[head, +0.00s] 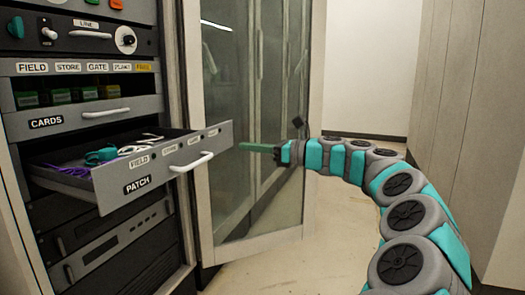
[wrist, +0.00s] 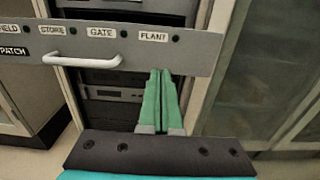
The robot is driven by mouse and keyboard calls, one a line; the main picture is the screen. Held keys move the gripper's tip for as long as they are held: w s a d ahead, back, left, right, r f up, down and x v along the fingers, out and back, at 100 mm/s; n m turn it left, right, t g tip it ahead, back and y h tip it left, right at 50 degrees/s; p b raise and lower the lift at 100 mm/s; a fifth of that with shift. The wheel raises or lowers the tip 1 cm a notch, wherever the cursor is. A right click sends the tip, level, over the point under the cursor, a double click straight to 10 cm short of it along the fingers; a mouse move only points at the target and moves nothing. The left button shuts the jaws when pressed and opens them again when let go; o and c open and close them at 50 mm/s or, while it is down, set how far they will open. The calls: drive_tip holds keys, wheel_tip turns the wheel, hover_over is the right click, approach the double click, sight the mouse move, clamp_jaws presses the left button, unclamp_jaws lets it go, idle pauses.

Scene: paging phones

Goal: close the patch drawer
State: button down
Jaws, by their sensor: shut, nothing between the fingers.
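The patch drawer (head: 112,198) is pulled out of the rack in the head view, with a grey front, a white bar handle (head: 192,162) and a PATCH label. Purple, teal and white cables (head: 100,156) lie inside it. In the wrist view the drawer front (wrist: 190,50) crosses the upper picture, its handle (wrist: 82,60) at left. My gripper (head: 241,146) has green fingers, shut and empty, to the right of the drawer front in the head view. In the wrist view the gripper (wrist: 160,72) reaches up to the front's lower edge below the PLANT label; I cannot tell whether it touches.
A glass-doored cabinet (head: 255,110) stands open beside the rack, close behind my gripper. A grey panel wall (head: 460,110) is at the right. The floor (head: 290,270) between is clear.

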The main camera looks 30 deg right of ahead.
sight(216, 143)
drive_tip(key=x, duration=0.7)
drive_tip(key=shift+w+a+b, duration=0.15)
drive_tip(key=shift+b, duration=0.25)
drive_tip(key=shift+w, duration=0.1)
